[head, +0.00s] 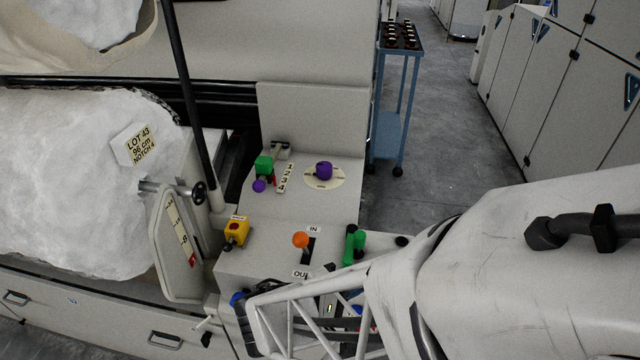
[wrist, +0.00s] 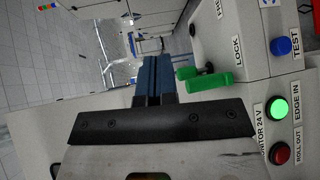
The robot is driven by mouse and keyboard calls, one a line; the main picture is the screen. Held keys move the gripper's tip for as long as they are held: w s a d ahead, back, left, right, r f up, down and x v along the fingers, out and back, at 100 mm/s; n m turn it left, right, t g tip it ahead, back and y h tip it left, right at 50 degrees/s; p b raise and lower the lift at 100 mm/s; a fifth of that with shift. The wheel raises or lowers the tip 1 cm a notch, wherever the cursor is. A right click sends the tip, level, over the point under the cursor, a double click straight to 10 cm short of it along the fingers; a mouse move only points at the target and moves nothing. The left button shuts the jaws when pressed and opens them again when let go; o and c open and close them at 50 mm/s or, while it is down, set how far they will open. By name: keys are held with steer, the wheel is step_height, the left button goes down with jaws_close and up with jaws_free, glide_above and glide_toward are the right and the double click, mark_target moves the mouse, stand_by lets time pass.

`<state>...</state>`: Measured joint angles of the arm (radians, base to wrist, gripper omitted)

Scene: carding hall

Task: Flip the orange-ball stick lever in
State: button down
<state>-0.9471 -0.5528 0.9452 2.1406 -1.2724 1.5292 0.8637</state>
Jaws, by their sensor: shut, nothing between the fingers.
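The stick lever with the orange ball (head: 300,240) stands on the grey console, in a dark slot between the IN label (head: 313,229) and the OUT label (head: 300,274). In the head view the ball appears nearer the IN label; its exact lean is hard to tell. The lever does not show in the wrist view. My gripper's dark blue fingers (wrist: 155,78) are together and empty in the wrist view, beside the green LOCK handle (wrist: 207,80). In the head view I cannot clearly make out the fingertips; my arm covers the console's lower front.
Behind are a purple knob (head: 324,170) and a green block (head: 264,165).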

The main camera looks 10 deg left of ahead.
mark_target(304, 246)
steer(key=s+a+f+n+t+y, duration=0.3)
steer(key=s+a+t+y, duration=0.1)
steer(key=a, duration=0.3)
steer(key=s+a+f+n+t+y, duration=0.3)
steer(key=a+t, duration=0.3)
steer(key=a, duration=0.2)
steer(key=shift+s+a+t+y, duration=0.25)
steer(key=shift+s+t+y, duration=0.1)
steer(key=shift+y, duration=0.25)
steer(key=shift+w, duration=0.15)
steer(key=x, duration=1.3)
steer(key=shift+w, duration=0.35)
steer(key=shift+d, duration=0.1)
steer(key=shift+r, duration=0.1)
stand_by(0.4)
